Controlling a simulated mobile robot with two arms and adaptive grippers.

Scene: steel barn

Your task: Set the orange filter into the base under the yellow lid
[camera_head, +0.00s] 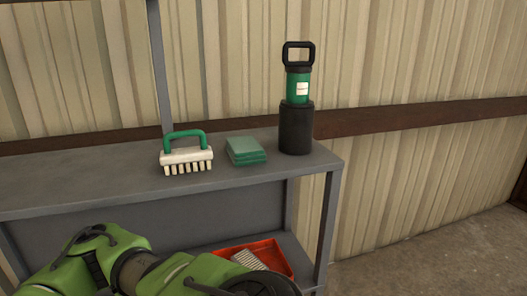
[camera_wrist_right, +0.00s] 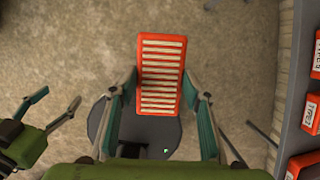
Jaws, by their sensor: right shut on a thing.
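The orange filter (camera_wrist_right: 162,75), a flat rectangle with pale pleats, is between the fingers of my right gripper (camera_wrist_right: 160,100) in the right wrist view. The right gripper is shut on its sides near the lower end, and the filter is held over the concrete floor. My left gripper (camera_wrist_right: 62,108) shows at the left edge of the same view, its fingers apart and empty. Neither gripper shows in the head view. The base and the yellow lid are not in view.
A grey shelf (camera_head: 90,185) stands against the wall, with a white brush (camera_head: 186,156), green pads (camera_head: 246,151) and a black-green cylinder (camera_head: 296,130) on top. A red tray (camera_head: 278,259) is lower down. Orange labelled boxes (camera_wrist_right: 304,163) line the right wrist view's right edge.

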